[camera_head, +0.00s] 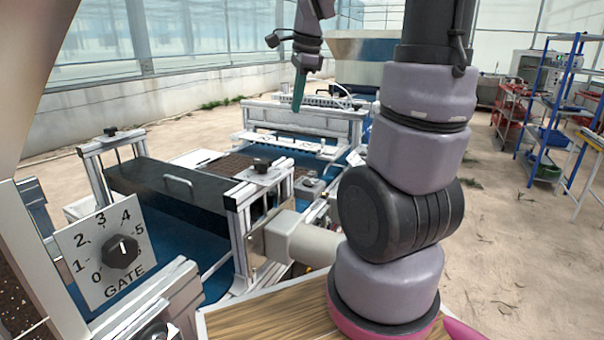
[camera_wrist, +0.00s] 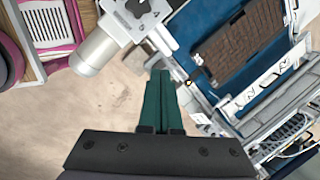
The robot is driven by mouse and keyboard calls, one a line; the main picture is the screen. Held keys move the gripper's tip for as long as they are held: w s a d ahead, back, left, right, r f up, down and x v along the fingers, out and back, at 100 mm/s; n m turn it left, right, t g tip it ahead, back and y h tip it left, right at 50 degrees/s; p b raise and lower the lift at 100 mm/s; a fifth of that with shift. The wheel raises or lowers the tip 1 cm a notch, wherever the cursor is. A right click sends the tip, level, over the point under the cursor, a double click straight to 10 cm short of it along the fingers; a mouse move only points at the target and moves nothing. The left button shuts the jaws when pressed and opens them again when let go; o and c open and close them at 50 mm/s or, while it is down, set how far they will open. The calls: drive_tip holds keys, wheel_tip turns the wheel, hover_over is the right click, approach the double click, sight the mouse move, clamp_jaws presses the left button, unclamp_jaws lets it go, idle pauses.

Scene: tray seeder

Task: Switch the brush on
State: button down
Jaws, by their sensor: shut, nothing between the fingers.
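The seeder is a blue-belted line. A long black cover with a grey handle (camera_head: 178,184) spans the belt between two metal frames; the brush itself is not visible. A small grey box (camera_head: 311,185) sits on the belt's right side rail; I cannot tell whether it is the brush switch. My gripper (camera_head: 298,103) hangs above the far part of the line, green fingers pointing down, shut and empty. In the wrist view its fingers (camera_wrist: 161,74) are together, above the floor beside the rail, touching nothing that I can see.
A dial marked GATE (camera_head: 121,250) is at the front left, its pointer near the top. A dark brown tray (camera_wrist: 238,43) lies on the belt. A grey motor (camera_head: 298,238) juts from the right side. A wooden surface (camera_head: 262,316) is in front. Shelves (camera_head: 560,110) stand far right.

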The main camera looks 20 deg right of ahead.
sight(306, 182)
drive_tip(key=w+d+f+m+g, duration=0.2)
drive_tip(key=w+d+f+m, duration=0.2)
drive_tip(key=w+f+m, duration=0.3)
wheel_tip(306, 182, down, 2)
drive_tip(key=shift+d+f+m+g+h, duration=0.2)
drive_tip(key=shift+d+m+g+h, duration=0.15)
drive_tip(key=shift+m, duration=0.65)
wheel_tip(306, 182, down, 14)
drive_tip(key=shift+r, duration=0.1)
drive_tip(key=shift+a+f+g+h, duration=0.15)
drive_tip(key=shift+f+g+h, duration=0.1)
drive_tip(key=shift+f, duration=0.05)
drive_tip(key=shift+r, duration=0.1)
drive_tip(key=shift+s+d+r, duration=0.3)
drive_tip(key=shift+s+d, duration=0.2)
drive_tip(key=shift+s, duration=0.05)
